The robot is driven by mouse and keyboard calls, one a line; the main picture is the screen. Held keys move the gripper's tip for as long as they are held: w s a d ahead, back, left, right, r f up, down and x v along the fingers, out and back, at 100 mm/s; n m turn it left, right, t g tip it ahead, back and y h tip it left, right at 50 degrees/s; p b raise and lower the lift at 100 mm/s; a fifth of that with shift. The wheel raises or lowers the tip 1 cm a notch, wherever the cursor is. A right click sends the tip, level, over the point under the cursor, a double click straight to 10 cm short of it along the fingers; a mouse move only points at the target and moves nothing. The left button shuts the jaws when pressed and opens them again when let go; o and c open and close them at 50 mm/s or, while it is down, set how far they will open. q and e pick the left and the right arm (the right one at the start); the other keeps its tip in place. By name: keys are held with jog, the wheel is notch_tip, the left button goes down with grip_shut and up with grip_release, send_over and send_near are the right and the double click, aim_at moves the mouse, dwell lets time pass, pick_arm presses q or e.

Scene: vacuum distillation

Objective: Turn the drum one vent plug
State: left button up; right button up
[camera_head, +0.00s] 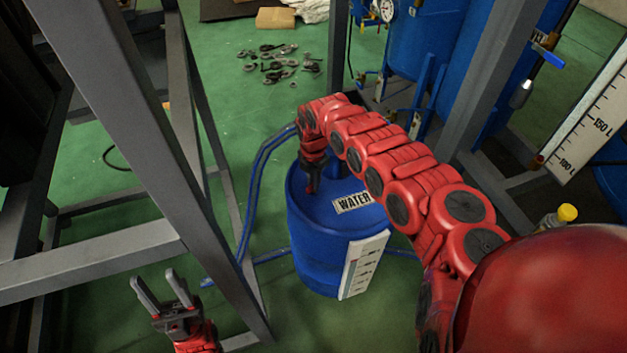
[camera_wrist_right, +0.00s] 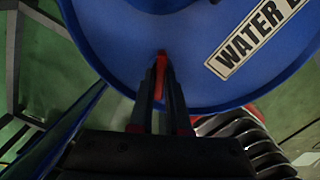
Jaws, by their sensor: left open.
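The blue drum (camera_head: 318,245) labelled WATER stands upright on the green floor in the middle of the head view. Its top also fills the upper part of the right wrist view (camera_wrist_right: 130,45). My right gripper (camera_head: 312,188) points down at the left part of the drum's top. In the right wrist view its dark fingers (camera_wrist_right: 161,62) are close together on a narrow red vent plug (camera_wrist_right: 160,77), which they partly hide. My left gripper (camera_head: 160,280) is open and empty, low at the left, away from the drum.
Grey metal frame posts (camera_head: 150,150) stand between the left side and the drum. Blue hoses (camera_head: 256,180) run beside the drum. A white scale plate (camera_head: 363,264) is on its front. Several clamps (camera_head: 275,62) lie on the floor behind. Blue tanks (camera_head: 430,45) stand at the back right.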

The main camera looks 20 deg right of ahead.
jog(key=o, duration=0.4)
jog(key=shift+o, duration=0.2)
